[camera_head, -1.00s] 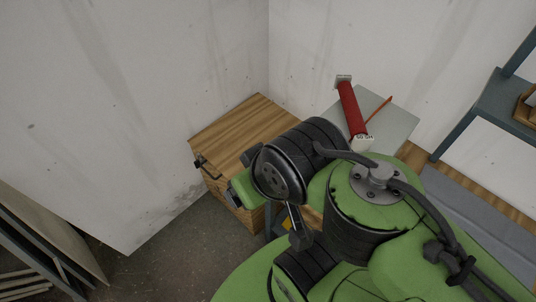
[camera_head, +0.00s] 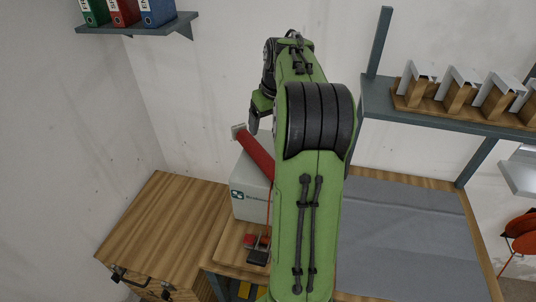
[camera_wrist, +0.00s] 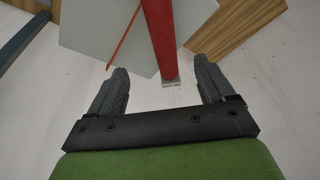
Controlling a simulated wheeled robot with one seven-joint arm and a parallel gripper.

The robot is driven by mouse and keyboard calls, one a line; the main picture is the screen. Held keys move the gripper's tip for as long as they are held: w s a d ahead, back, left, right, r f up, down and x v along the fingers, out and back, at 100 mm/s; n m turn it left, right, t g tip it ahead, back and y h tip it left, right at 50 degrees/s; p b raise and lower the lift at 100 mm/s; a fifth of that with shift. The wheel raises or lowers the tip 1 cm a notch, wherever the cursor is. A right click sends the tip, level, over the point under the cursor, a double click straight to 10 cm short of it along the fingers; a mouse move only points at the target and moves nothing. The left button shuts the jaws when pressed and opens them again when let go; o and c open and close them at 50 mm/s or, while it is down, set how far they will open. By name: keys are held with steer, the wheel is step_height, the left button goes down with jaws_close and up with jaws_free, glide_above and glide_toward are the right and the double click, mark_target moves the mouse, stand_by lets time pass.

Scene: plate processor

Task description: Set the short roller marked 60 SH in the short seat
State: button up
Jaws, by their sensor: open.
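A red roller (camera_head: 257,153) lies tilted across the top of a white box (camera_head: 250,190), with a pale square end piece at its upper left end. My arm hides its other end in the head view, and no marking on it is readable now. In the wrist view the red roller (camera_wrist: 160,30) reaches in from the top, its near end between my fingers in the picture. My gripper (camera_wrist: 160,65) is open and empty, with gaps on both sides of the roller. In the head view my gripper (camera_head: 253,121) is above the roller's upper end. I cannot make out the short seat.
A wooden cabinet (camera_head: 165,225) stands left of the box. A red button (camera_head: 249,239) sits in front of the box. A grey mat (camera_head: 400,240) covers the bench at right. A shelf (camera_head: 440,114) with wooden racks is above it; binders (camera_head: 122,12) stand upper left.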

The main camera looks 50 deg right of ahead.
mark_target(260, 149)
steer(key=x, duration=1.5)
steer(key=shift+w+a+r+b, duration=0.1)
steer(key=shift+w+r+b, duration=0.05)
steer(key=shift+w+b, duration=0.25)
steer(key=shift+s+a+r, duration=0.1)
steer(key=shift+s, duration=0.05)
steer(key=shift+c, duration=0.3)
steer(key=shift+c, duration=1.1)
jaws_close()
steer(key=shift+r, duration=0.1)
step_height(260, 149, up, 10)
steer(key=shift+p, duration=0.6)
